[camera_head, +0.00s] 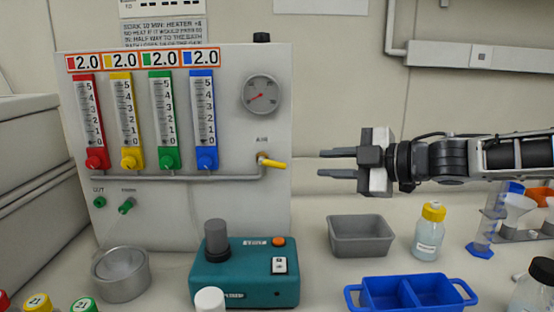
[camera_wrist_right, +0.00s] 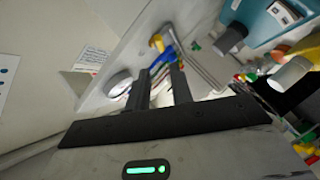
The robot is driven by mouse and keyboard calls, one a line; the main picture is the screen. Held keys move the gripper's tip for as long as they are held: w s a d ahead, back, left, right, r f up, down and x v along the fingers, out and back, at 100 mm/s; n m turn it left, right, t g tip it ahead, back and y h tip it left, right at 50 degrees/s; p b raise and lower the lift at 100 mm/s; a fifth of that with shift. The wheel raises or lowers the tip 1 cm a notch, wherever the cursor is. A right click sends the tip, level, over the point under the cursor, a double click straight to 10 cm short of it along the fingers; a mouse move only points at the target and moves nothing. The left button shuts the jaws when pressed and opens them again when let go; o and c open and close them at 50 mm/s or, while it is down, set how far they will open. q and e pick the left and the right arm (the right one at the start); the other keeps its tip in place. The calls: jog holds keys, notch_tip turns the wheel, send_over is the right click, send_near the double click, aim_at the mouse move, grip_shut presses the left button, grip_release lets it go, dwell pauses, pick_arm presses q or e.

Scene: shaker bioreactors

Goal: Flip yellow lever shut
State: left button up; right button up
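The yellow lever (camera_head: 274,163) sits on a small valve at the right side of the grey panel, under the round gauge. It points right and slightly down, away from the end of the horizontal pipe. My right gripper (camera_head: 320,163) is to the right of the lever at about the same height in the head view. Its two dark fingers are apart with nothing between them, and a gap separates the tips from the lever. In the right wrist view the open fingers (camera_wrist_right: 160,70) point toward a yellow piece, probably the lever (camera_wrist_right: 157,42). My left gripper is not in view.
The panel (camera_head: 225,215) carries several coloured flow meters and a gauge (camera_head: 262,95). Below stand a teal device (camera_head: 245,285), a metal bowl (camera_head: 121,275), a grey bin (camera_head: 361,236), a yellow-capped bottle (camera_head: 429,235) and a blue tray (camera_head: 410,292). The space between gripper and lever looks clear.

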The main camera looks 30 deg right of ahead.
aim_at(279, 164)
jog(key=shift+f+b+x, duration=0.1)
jog(key=shift+b+x, duration=0.4)
jog(key=shift+x, duration=1.8)
jog(key=shift+f+b+x, duration=0.15)
jog(key=shift+b+x, duration=0.35)
jog(key=shift+x, duration=1.8)
jog(key=shift+b+x, duration=0.65)
jog(key=shift+x, duration=0.35)
jog(key=shift+w+r, duration=0.1)
jog(key=shift+w, duration=0.35)
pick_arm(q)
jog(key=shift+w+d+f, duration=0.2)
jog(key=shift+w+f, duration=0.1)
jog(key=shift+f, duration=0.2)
pick_arm(e)
jog(key=shift+a+r, duration=0.1)
jog(key=shift+c, duration=0.2)
